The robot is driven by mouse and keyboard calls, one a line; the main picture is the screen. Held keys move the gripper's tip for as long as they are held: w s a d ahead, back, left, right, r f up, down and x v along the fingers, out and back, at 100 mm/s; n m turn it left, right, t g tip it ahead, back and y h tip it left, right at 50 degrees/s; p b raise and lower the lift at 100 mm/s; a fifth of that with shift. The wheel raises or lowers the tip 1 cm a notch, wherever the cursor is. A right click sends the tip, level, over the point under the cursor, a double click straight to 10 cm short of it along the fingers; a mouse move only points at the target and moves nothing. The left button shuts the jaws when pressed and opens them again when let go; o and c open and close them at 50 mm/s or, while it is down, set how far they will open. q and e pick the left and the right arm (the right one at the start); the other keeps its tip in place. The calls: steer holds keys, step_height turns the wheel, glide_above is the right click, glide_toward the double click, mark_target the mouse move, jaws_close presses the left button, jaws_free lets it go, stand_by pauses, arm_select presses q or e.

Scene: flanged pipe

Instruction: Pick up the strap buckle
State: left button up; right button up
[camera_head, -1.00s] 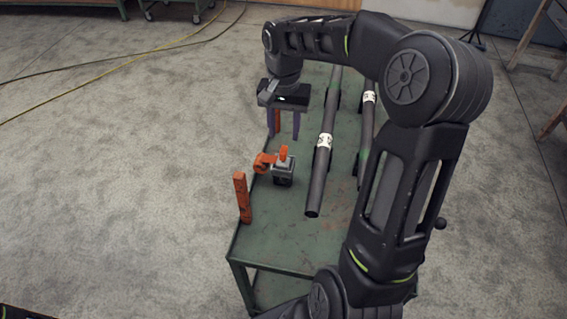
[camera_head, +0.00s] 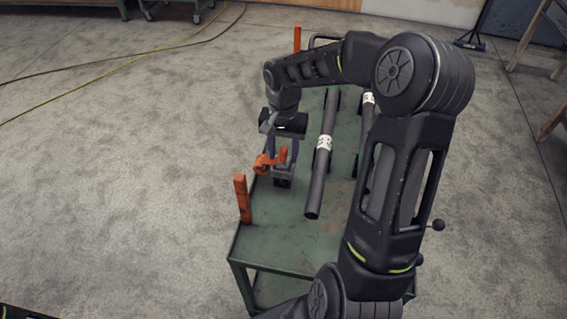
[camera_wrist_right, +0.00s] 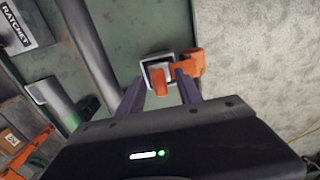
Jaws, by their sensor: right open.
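The strap buckle, a small grey block with orange parts, sits on the green cart (camera_head: 290,235) near its left edge. I see its orange side piece (camera_head: 263,166) in the head view and its orange lever (camera_wrist_right: 160,82) in the wrist view. My right gripper (camera_head: 281,160) is open above the buckle, with its two fingers pointing down around the block's upper part. In the right wrist view the fingertips (camera_wrist_right: 160,79) reach the buckle's near side, one on each side of the lever. I cannot tell if they touch it. My left gripper is not in view.
A dark pipe (camera_head: 318,182) with a white label lies just right of the buckle, with a second pipe (camera_head: 369,130) beyond it. An orange post (camera_head: 242,199) stands at the cart's near left corner, another (camera_head: 297,38) at the far end. Floor left of the cart is clear.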

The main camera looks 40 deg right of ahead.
steer(key=shift+c, duration=0.3)
jaws_close()
stand_by(0.6)
stand_by(0.9)
